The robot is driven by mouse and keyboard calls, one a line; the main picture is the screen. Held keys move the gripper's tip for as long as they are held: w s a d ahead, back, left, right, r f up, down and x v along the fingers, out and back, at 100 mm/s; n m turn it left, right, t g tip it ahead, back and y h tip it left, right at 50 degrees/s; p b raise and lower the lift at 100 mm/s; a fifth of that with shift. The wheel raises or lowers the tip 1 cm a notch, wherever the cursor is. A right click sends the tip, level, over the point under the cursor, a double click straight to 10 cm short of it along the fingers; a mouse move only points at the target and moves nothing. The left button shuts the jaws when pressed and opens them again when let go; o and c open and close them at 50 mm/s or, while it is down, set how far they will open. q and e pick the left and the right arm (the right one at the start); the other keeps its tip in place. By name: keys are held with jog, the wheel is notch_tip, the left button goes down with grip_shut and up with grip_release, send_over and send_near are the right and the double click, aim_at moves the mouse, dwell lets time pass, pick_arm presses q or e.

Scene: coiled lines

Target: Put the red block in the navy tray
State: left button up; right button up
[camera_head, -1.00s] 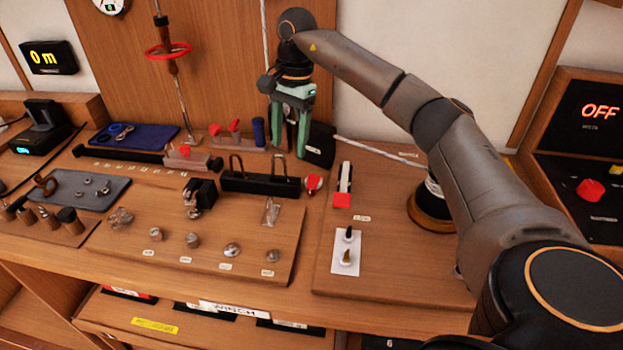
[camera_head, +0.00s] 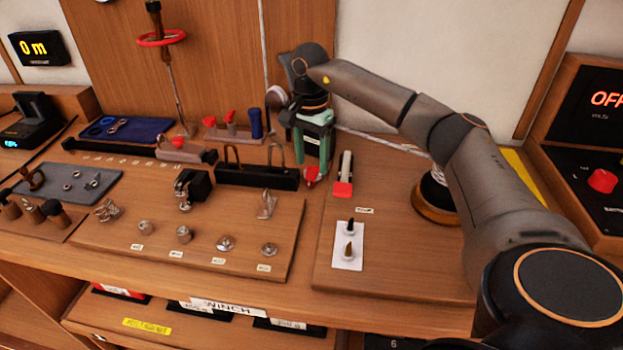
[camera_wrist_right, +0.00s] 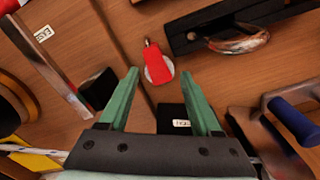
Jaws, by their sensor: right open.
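The red block (camera_head: 310,176), a small pulley-like piece with a pale round disc and a metal tip, lies on the wooden bench right of a black bar. It shows in the right wrist view (camera_wrist_right: 156,64), just beyond and between the fingertips. My right gripper (camera_head: 313,158) has green fingers and is open above and behind the block. Its fingers stand apart in the right wrist view (camera_wrist_right: 160,80), with nothing held; contact cannot be told. The navy tray (camera_head: 154,126) lies at the back left with rings in it. My left gripper is not in view.
The black bar (camera_head: 240,175) with metal loops stands left of the block. A bar with a red end (camera_head: 342,189) lies to its right. A rack (camera_head: 215,134) with red and blue pieces stands between block and tray. A grey tray (camera_head: 70,190) is far left.

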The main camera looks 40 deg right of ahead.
jog(key=shift+f, duration=1.4)
grip_shut()
